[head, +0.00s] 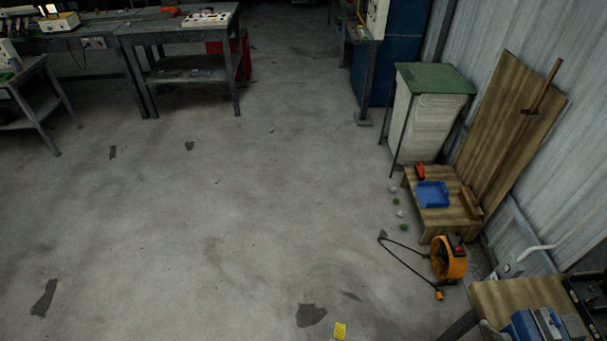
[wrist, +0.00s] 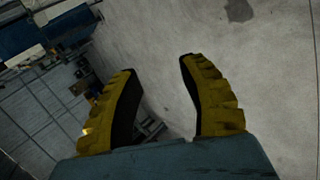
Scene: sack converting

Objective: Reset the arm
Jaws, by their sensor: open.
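My gripper (wrist: 157,75) shows in the wrist view with two ridged yellow fingers with dark inner faces. The fingers stand apart with nothing between them. Past the fingers lie the pale concrete floor on the right and a dark, tilted scene of shelving or benches on the left. In the head view a small yellow piece (head: 340,330) shows at the bottom edge; I cannot tell whether it is part of my gripper. The rest of the arm is not clearly visible.
The concrete floor (head: 230,220) is wide and clear, with dark patches. A workbench (head: 500,296) is at bottom right. Benches (head: 180,28) stand at the back left.

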